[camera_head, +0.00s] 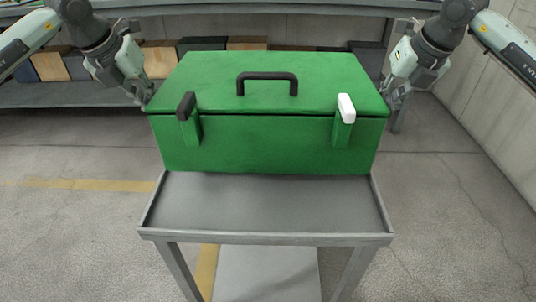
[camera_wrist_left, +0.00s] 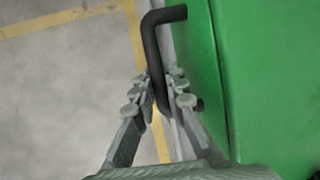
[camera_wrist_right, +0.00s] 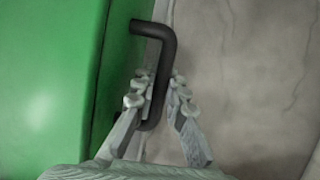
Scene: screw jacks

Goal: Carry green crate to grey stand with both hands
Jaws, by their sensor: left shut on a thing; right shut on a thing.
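The green crate (camera_head: 265,145) is level at the far end of the grey stand (camera_head: 262,240). It has a closed lid, a black top handle (camera_head: 267,78), one black latch (camera_head: 187,108) and one white latch (camera_head: 346,108). I cannot tell whether its underside touches the stand. My left gripper (camera_head: 146,98) is shut on the crate's black left side handle (camera_wrist_left: 155,60); its fingers (camera_wrist_left: 158,95) straddle the bar. My right gripper (camera_head: 393,98) is shut on the black right side handle (camera_wrist_right: 160,60); its fingers (camera_wrist_right: 160,95) lie either side of the bar.
The near part of the stand's rimmed top is bare. A grey shelf (camera_head: 70,97) with several boxes (camera_head: 160,62) stands behind the crate. A concrete wall (camera_head: 490,110) is at the right. The floor beside the stand is clear, with yellow lines (camera_head: 90,185).

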